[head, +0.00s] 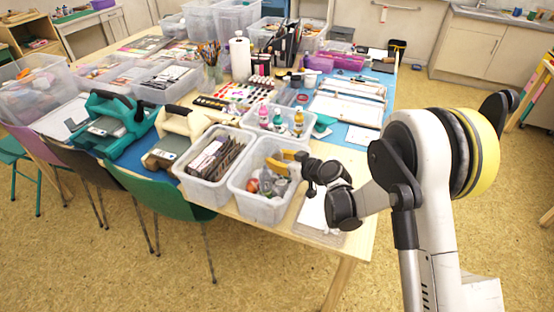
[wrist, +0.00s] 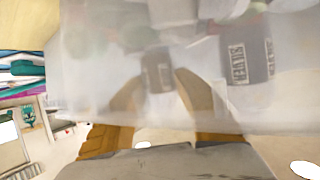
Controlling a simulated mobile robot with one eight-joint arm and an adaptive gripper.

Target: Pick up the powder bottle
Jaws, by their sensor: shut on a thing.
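My gripper (head: 280,162), with its orange fingers, reaches into the right-hand clear plastic bin (head: 244,196) near the table's front corner. In the wrist view, the bin's translucent wall blurs what lies behind it. There, the fingers are shut on a small pale bottle with a grey label (wrist: 157,76), which I take to be the powder bottle. Another bottle with a grey printed label (wrist: 250,62) stands to its right, apart from the fingers. In the head view the held bottle is hard to pick out among the bin's contents.
A bin of dark flat packs (head: 196,191) stands left of this bin. Behind it is a bin (head: 268,133) with coloured-capped bottles. White paper (head: 318,214) lies to the right near the table edge. Teal (head: 122,130) and cream machines stand at left.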

